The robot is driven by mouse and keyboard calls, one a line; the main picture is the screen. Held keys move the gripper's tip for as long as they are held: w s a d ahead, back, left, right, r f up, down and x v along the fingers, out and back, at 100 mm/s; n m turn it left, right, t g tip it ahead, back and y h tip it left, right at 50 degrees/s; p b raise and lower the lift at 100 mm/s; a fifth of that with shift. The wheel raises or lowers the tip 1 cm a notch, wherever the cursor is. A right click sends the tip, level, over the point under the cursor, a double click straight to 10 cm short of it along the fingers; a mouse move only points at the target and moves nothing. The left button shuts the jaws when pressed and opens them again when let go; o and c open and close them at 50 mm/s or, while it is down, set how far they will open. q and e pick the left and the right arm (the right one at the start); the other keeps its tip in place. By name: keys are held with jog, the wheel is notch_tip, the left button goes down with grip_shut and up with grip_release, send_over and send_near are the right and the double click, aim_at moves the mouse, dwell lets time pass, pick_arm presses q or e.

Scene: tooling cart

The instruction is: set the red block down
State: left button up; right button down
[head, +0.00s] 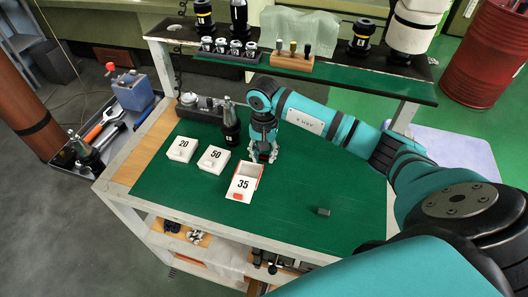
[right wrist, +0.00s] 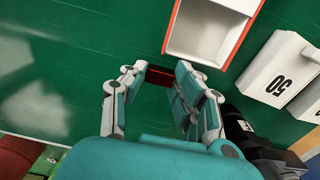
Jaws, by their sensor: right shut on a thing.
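My right gripper (head: 263,154) is low over the green mat, just behind the box marked 35 (head: 243,186). It is shut on the red block (right wrist: 159,77), a dark red piece between the fingertips in the right wrist view, where the gripper (right wrist: 155,80) also shows. The block is mostly hidden by the fingers, and I cannot tell whether it touches the mat. The box marked 35 is white with a red rim and open at the top; it appears empty in the wrist view (right wrist: 210,30). The gripper is outside this box. My left gripper is not in view.
White boxes marked 20 (head: 182,149) and 50 (head: 213,159) stand left of the gripper, with a dark tool holder (head: 230,125) behind them. A small dark block (head: 323,211) lies at front right. The right part of the green mat (head: 330,180) is mostly clear.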

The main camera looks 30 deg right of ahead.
jog(key=shift+f, duration=0.55)
jog(key=shift+f, duration=0.25)
jog(key=c, duration=1)
grip_release()
jog(key=shift+r, duration=0.1)
